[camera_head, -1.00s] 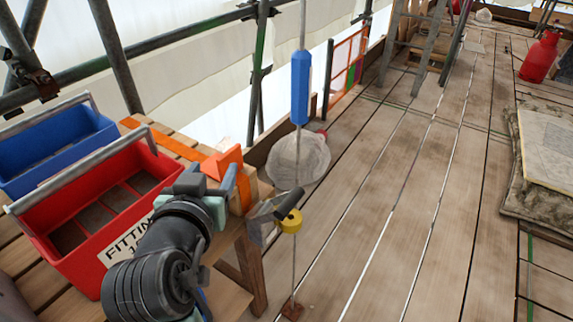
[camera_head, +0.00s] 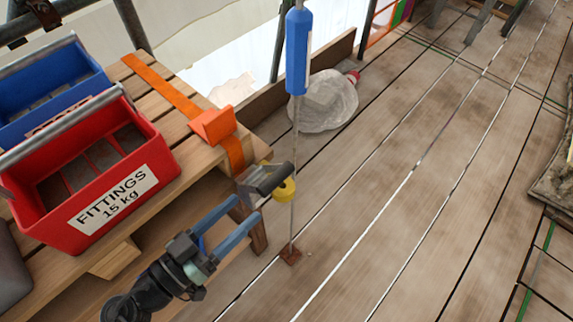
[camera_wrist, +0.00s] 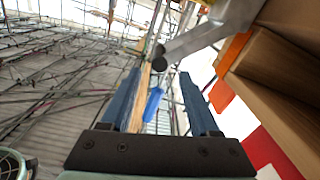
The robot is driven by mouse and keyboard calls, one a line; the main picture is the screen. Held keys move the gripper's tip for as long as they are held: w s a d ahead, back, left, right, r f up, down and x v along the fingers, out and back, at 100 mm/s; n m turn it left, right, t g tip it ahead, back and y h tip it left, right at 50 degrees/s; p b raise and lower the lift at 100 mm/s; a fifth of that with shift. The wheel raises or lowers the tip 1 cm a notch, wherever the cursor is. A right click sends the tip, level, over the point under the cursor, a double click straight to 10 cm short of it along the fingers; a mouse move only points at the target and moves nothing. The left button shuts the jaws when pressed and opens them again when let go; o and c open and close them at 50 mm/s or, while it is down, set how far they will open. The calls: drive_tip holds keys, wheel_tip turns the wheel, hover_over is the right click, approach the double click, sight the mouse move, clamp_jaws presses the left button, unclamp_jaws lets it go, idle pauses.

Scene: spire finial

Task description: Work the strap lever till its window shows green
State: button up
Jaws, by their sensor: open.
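The orange strap (camera_head: 160,85) runs over the wooden bench, under an orange corner piece (camera_head: 213,125), and down the bench's edge. At its lower end is the strap lever (camera_head: 265,180), a grey metal bracket with a dark round grip. The lever also shows at the top of the wrist view (camera_wrist: 182,43), its grip end beyond the fingertips. No coloured window can be made out on it. My gripper (camera_head: 248,208) is open and empty, its blue fingers just below and left of the lever, pointing up toward it. I cannot tell whether they touch it.
A red fittings crate (camera_head: 100,180) and a blue crate (camera_head: 45,90) sit on the bench.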

sight(295, 162)
drive_tip(key=p+x, duration=0.1)
drive_tip(key=x, duration=1)
drive_tip(key=shift+d+p, duration=0.1)
drive_tip(key=shift+p, duration=0.2)
drive_tip(key=shift+c, duration=0.4)
clamp_jaws()
drive_tip(key=shift+f, duration=0.15)
idle(0.3)
